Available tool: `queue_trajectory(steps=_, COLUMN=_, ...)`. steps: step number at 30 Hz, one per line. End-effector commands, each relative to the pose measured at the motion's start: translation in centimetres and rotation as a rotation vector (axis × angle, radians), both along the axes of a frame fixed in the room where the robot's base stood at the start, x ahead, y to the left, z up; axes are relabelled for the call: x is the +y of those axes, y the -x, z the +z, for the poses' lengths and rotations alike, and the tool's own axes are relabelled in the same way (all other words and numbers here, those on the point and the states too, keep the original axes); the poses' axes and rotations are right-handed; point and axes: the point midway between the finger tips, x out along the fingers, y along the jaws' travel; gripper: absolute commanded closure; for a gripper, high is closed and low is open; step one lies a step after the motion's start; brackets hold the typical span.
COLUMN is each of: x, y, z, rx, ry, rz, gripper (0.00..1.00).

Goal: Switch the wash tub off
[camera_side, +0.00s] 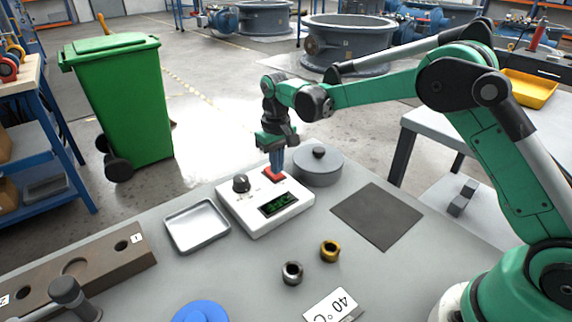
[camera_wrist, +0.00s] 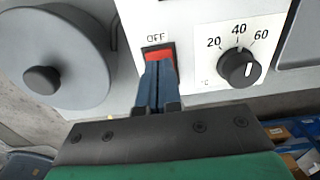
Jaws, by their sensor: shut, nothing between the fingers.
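The white control box (camera_side: 262,212) stands on the grey table next to the round grey lidded tub (camera_side: 318,167). It has a black knob (camera_side: 241,183), a green-lit display (camera_side: 279,204) and a red switch (camera_side: 272,175). In the wrist view the red switch (camera_wrist: 159,53) sits below the word OFF, and the knob (camera_wrist: 239,67) has marks 20, 40 and 60. My gripper (camera_side: 277,170) points down with its blue fingers together and empty. The fingertips (camera_wrist: 158,64) are at the red switch and cover part of it; I cannot tell whether they press it.
A metal tray (camera_side: 197,226) lies left of the box, and a dark mat (camera_side: 378,216) lies to the right. A steel ring (camera_side: 292,273), a brass ring (camera_side: 330,251) and a "40 °C" card (camera_side: 331,306) lie in front. A brown holed block (camera_side: 75,270) is at left.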

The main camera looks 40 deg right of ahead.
Motion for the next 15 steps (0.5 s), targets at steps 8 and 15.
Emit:
queue_trajectory(steps=8, x=0.0, y=0.0, z=2.5, rx=0.000, ry=0.000, rz=0.000, gripper=1.00)
queue_trajectory(steps=15, x=0.0, y=0.0, z=4.7, rx=0.001, ry=0.000, rz=0.000, gripper=1.00)
